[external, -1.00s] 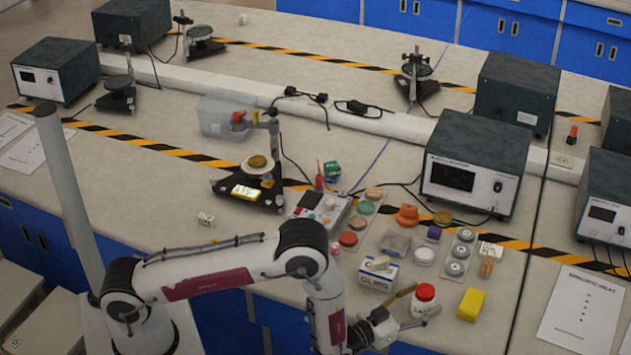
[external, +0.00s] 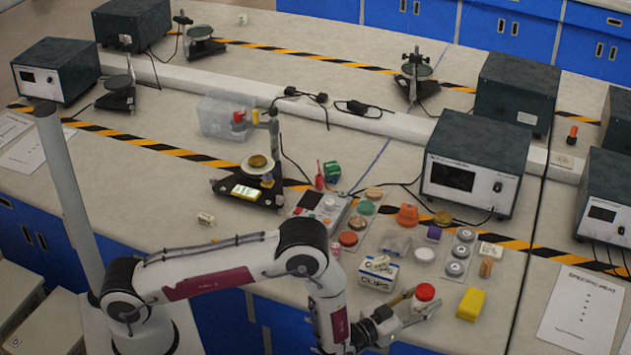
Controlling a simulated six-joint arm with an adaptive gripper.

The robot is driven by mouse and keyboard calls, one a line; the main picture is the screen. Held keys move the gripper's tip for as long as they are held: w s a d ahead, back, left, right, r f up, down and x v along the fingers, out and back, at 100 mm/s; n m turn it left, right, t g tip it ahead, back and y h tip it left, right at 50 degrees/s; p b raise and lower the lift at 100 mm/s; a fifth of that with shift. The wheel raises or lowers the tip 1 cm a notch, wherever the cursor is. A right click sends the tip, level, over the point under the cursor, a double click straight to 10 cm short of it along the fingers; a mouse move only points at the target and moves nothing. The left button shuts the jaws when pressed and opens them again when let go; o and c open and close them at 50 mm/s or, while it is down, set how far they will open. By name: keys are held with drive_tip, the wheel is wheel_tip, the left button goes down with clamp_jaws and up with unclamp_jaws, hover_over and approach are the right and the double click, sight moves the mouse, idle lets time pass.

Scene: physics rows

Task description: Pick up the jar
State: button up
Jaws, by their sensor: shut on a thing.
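The jar (external: 424,295) is small, with a red lid and a white body, and stands upright near the front edge of the bench in the external view. My gripper (external: 421,304) reaches it from the lower left, with one finger on each side of the jar. The fingers are shut on the jar, and they hide part of its lower body. I cannot tell whether its base is touching the bench.
A yellow block (external: 471,304) lies just right of the jar. A white clips box (external: 378,274) stands to its left. Behind it are a white-lidded tub (external: 424,255), grey discs (external: 458,260) and a large instrument box (external: 477,160). The bench's front edge is close.

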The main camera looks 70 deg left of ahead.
drive_tip(key=shift+r, duration=0.2)
drive_tip(key=shift+r, duration=4.85)
drive_tip(key=shift+d, duration=0.1)
